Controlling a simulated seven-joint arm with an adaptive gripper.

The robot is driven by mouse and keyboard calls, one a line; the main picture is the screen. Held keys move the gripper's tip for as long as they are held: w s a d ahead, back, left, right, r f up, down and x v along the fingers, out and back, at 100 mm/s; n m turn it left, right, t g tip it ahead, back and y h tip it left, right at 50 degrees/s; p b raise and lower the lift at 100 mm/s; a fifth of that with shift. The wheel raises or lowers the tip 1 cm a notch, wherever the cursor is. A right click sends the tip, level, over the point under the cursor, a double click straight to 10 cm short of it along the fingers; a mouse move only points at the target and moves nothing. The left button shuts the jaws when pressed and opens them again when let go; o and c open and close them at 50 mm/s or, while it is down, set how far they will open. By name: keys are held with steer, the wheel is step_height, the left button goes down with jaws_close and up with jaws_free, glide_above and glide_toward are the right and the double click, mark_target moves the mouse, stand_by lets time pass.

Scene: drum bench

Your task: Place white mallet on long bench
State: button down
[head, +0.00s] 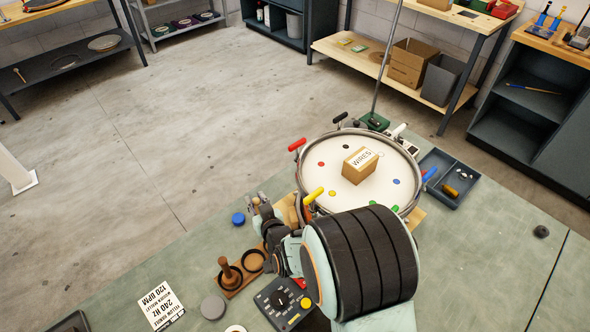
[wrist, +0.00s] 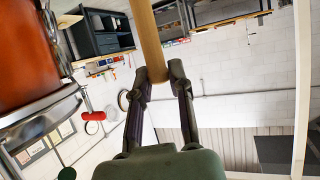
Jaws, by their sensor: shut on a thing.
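My gripper (head: 262,207) is shut on a wooden handle (wrist: 148,40), likely the mallet's. It is held up to the left of the drum. In the wrist view the fingers (wrist: 160,78) close around its lower end, and the handle runs up out of the picture. The head of the mallet is not seen, so I cannot tell its colour. A wood-topped bench with a lower shelf (head: 335,50) stands against the back wall, and another wood-topped bench (head: 60,12) is at the upper left. I cannot tell which is the long bench.
The drum (head: 330,180) with coloured handles stands on the green table (head: 470,270), a WIRES box (head: 360,165) on its skin. A dark tray (head: 465,180) is at its right. A peg stand (head: 240,275), control box (head: 283,302) and sign (head: 160,305) lie nearby. Open floor is beyond.

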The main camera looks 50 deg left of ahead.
mark_target(257, 209)
steer(key=shift+w+a+f, duration=0.3)
steer(key=shift+a+f, duration=0.4)
steer(key=shift+f, duration=0.25)
steer(key=shift+w+a+f, duration=0.1)
steer(key=shift+a+f, duration=0.05)
steer(key=shift+f, duration=0.8)
steer(key=shift+w+a+f, duration=0.1)
steer(key=shift+a+f, duration=0.05)
steer(key=shift+f, duration=0.8)
steer(key=shift+f, duration=0.1)
steer(key=c, duration=1)
jaws_free()
steer(key=shift+c, duration=0.2)
